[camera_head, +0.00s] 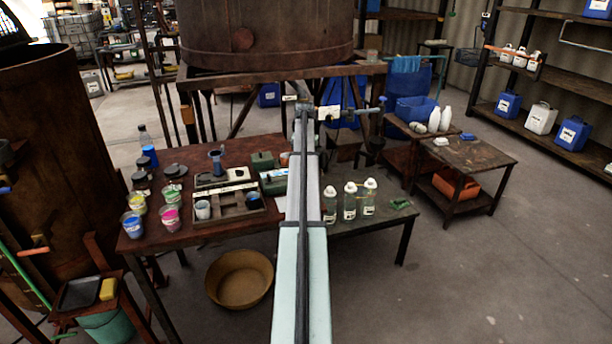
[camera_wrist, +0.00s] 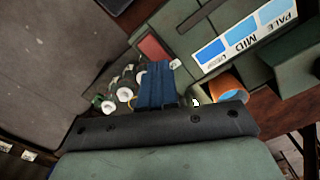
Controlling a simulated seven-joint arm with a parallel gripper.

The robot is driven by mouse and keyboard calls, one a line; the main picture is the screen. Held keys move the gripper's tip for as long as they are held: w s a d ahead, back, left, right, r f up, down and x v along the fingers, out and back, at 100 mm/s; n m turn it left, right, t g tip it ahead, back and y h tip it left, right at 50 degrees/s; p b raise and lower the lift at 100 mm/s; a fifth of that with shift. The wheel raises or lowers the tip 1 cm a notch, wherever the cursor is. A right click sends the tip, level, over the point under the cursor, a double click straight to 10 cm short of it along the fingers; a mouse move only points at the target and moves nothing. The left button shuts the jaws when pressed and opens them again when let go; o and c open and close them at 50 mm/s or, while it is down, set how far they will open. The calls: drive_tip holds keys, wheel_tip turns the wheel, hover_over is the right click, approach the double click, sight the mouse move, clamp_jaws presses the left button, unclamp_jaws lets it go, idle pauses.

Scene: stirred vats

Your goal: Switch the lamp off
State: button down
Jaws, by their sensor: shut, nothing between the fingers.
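In the wrist view, a dark green box carries a blue-shaded label (camera_wrist: 245,37) with the word MID and PALE. A red rocker-like patch (camera_wrist: 152,47) sits on a green surface beside it; I cannot tell its on or off position. No lit lamp is clearly seen. My gripper (camera_wrist: 156,68) is shut and empty, its blue fingers together. Its tips appear just short of the red patch and partly overlap its lower edge in the picture; contact cannot be told. In the head view, green box parts (camera_head: 273,184) show left of my arm, which hides the gripper.
White-capped bottles (camera_head: 349,201) stand right of my arm; they also show in the wrist view (camera_wrist: 124,94). An orange cup with blue inside (camera_wrist: 229,88) is right of the fingers. Paint cups (camera_head: 171,217) and a tray (camera_head: 228,212) occupy the table's left. A large vat (camera_head: 265,30) stands behind.

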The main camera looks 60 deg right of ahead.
drive_tip(key=shift+f, duration=1.3)
idle(1.3)
drive_tip(key=shift+r, duration=0.1)
drive_tip(key=shift+r, duration=3.4)
